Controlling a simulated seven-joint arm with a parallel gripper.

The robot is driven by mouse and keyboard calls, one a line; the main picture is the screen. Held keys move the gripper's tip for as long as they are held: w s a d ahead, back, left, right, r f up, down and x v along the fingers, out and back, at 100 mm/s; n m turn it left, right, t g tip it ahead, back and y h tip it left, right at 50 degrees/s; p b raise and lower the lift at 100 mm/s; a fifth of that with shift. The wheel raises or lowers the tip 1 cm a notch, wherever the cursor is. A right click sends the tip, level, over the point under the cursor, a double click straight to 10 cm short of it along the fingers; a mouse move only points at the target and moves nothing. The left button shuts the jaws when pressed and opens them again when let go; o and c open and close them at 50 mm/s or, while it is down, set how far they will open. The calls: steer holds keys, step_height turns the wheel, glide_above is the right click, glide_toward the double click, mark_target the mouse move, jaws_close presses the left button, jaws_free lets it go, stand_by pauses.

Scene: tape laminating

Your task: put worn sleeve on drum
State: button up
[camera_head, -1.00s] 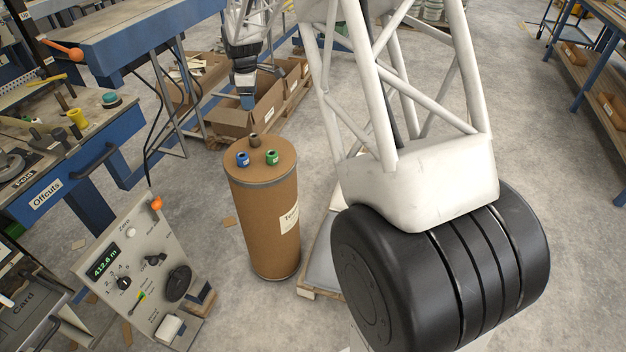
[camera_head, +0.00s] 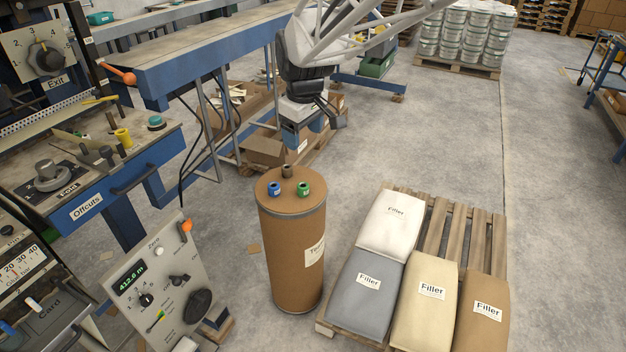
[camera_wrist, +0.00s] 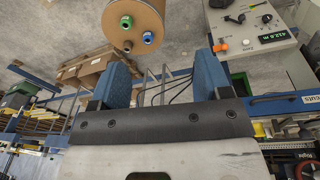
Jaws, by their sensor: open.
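The brown drum (camera_head: 288,245) stands upright on the floor and shows at the top of the wrist view (camera_wrist: 150,12). My gripper (camera_head: 304,130) is above and behind the drum lid, clear of the sleeves. Its blue fingers (camera_wrist: 162,76) are spread wide with nothing between them.
A control panel (camera_head: 160,290) stands left of the drum. A pallet (camera_head: 470,225) with filler bags (camera_head: 390,225) lies to the right. The Offcuts bench (camera_head: 130,190) holds a yellow roll (camera_head: 123,138) and a teal roll (camera_head: 156,122). Cardboard boxes (camera_head: 265,150) stand behind the drum.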

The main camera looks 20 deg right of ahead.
steer(key=s+a+f+m+t, duration=0.1)
steer(key=s+m, duration=0.5)
steer(key=s, duration=2)
steer(key=shift+s+a+f+m, duration=0.2)
steer(key=shift+f+m, duration=0.1)
